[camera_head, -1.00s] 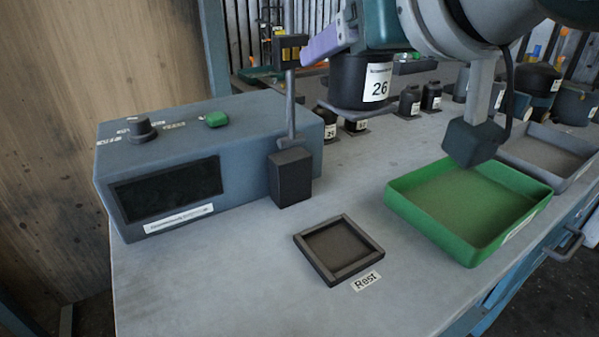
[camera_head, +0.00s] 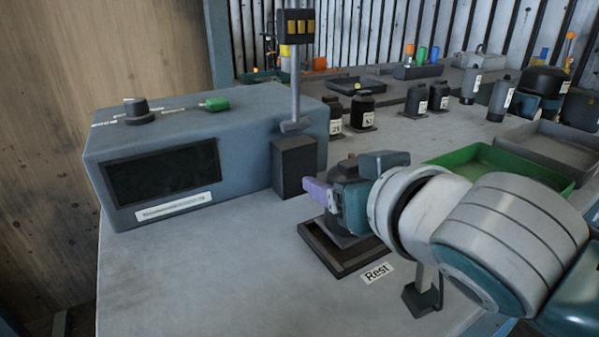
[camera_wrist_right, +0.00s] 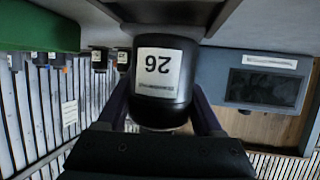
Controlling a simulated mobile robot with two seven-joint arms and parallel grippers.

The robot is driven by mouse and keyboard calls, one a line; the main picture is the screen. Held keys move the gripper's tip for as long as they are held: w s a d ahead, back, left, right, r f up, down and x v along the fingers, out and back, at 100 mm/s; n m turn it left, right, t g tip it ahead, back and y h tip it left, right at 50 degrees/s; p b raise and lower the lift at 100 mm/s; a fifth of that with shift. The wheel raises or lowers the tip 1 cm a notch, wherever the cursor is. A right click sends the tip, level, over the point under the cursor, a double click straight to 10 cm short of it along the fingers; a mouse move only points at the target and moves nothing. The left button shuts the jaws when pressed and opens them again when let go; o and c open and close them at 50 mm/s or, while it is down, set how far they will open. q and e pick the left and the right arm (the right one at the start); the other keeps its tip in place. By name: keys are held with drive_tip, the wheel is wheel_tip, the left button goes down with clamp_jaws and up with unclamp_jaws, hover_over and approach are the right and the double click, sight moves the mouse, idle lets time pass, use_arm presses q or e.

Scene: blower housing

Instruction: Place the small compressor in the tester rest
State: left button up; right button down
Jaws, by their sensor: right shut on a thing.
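The small compressor, a dark canister with a white label reading 26, fills the middle of the right wrist view (camera_wrist_right: 160,78). In the head view it (camera_head: 344,237) stands upright at the tester rest (camera_head: 351,266), a square dark-framed tray beside the "Rest" label. Its base appears within the frame, but I cannot tell whether it touches the floor of the rest. My right gripper (camera_head: 322,195) is shut on the compressor, its purple fingers on either side of the body. The gripper and arm hide much of the compressor and part of the rest. My left gripper is not in view.
The blue-grey tester (camera_head: 230,145) with a dark screen stands left of the rest, its black block (camera_head: 294,167) and post close behind. A green tray (camera_head: 455,160) and grey tray (camera_head: 540,160) lie right. More canisters stand behind. The front-left table is clear.

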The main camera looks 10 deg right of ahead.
drive_tip(key=shift+f, duration=0.85)
drive_tip(key=shift+c, duration=0.2)
unclamp_jaws()
drive_tip(key=shift+s, duration=0.1)
drive_tip(key=shift+s+r, duration=0.2)
drive_tip(key=shift+s, duration=0.15)
drive_tip(key=p+v, duration=0.2)
drive_tip(key=v, duration=0.9)
drive_tip(key=shift+d, duration=0.1)
